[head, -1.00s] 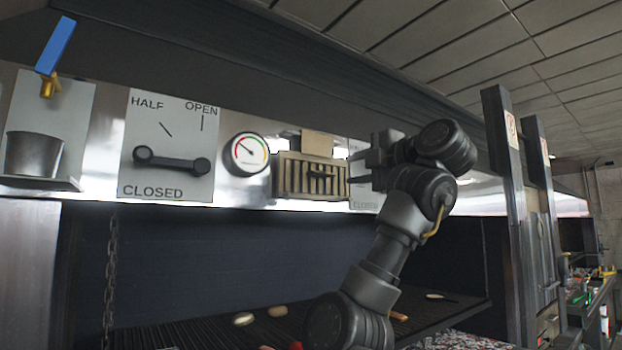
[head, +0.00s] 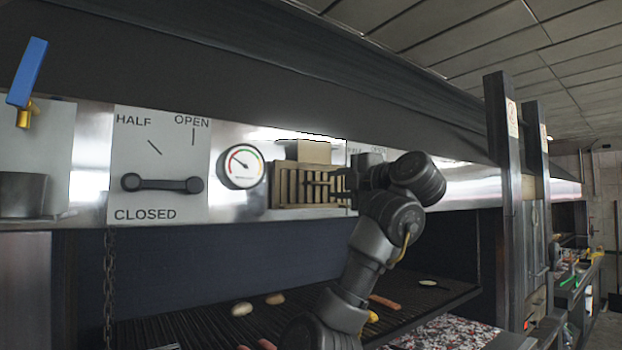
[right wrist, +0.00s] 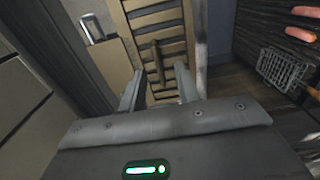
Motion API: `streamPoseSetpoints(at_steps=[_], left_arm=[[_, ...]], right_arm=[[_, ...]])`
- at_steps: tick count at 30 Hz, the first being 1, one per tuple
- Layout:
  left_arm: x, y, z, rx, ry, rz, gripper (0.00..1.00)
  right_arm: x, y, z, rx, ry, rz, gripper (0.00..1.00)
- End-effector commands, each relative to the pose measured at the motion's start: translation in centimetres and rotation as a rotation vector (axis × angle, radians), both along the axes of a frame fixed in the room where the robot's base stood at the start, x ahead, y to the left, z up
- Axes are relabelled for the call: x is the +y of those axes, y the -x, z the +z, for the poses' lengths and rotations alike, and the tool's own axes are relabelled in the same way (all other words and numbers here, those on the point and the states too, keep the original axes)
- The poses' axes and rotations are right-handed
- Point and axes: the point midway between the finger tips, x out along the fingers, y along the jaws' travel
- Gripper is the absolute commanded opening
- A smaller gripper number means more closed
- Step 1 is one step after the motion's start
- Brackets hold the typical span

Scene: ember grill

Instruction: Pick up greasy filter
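The greasy filter (head: 288,187) is a tan slatted panel with a bar handle, mounted upright on the steel hood front, right of the round gauge. In the right wrist view the filter (right wrist: 174,46) fills the top middle, its handle (right wrist: 156,60) standing out from the slats. My right gripper (head: 346,181) is at the filter's right side in the head view. In the right wrist view its two fingers (right wrist: 158,80) are apart, with the handle just beyond and roughly between their tips. Contact is not visible. My left gripper is out of view.
A gauge (head: 241,166) and a damper plate with a lever (head: 162,184) are left of the filter. A grill (head: 215,323) with food lies below. A dark hood (head: 230,70) overhangs above. Posts (head: 503,190) stand at the right.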

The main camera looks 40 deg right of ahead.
Motion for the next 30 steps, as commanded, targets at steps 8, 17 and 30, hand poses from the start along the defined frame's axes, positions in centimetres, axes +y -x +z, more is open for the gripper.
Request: streamPoseSetpoints(at_steps=[8,17,30], left_arm=[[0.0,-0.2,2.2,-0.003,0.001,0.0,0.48],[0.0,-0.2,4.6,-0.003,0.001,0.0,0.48],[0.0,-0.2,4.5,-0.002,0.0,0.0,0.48]], right_arm=[[0.3,-1.7,0.7,0.004,-0.001,0.003,0.33],[0.4,-5.1,0.5,0.002,-0.002,0.002,0.33],[0.3,-5.2,0.3,0.0,-0.001,0.0,0.09]])
